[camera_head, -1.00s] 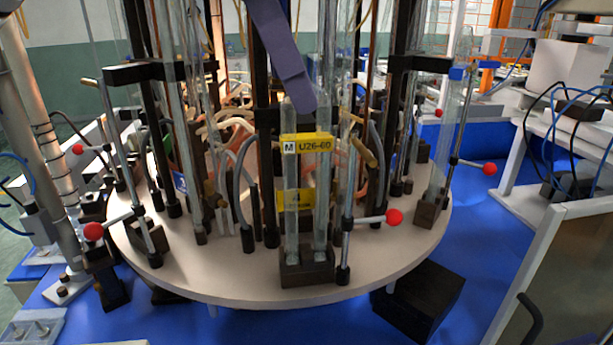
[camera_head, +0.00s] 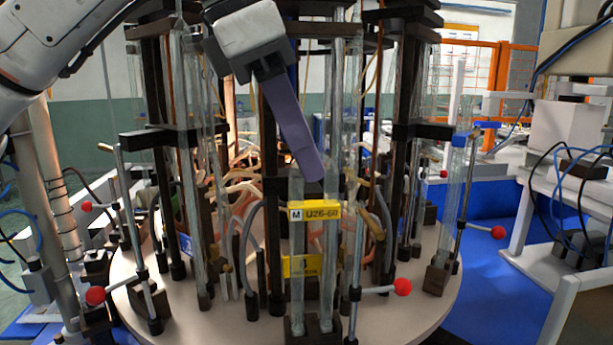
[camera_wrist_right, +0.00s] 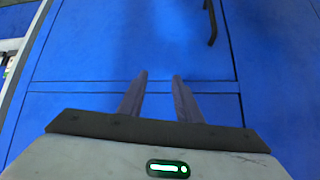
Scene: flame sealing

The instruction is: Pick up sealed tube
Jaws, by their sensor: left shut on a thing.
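A clear glass tube (camera_head: 297,250) stands upright at the front of the round carousel, behind a yellow label marked U26-60 (camera_head: 314,211). A second clear tube (camera_head: 325,260) stands just right of it and reaches higher. My left gripper (camera_head: 310,174) comes down from above with its purple fingers at the top of the shorter left tube. It is shut on that tube; one finger hides much of the contact. My right gripper (camera_wrist_right: 160,78) has its two fingers apart, with nothing between them, above the blue floor.
The carousel plate (camera_head: 225,325) carries several posts, tubes, hoses and levers with red knobs (camera_head: 402,287) close around the tube. A dark clamp (camera_head: 432,130) with a blue end sits to the right. White equipment (camera_head: 565,125) stands at far right. Blue floor (camera_wrist_right: 270,50) is mostly clear.

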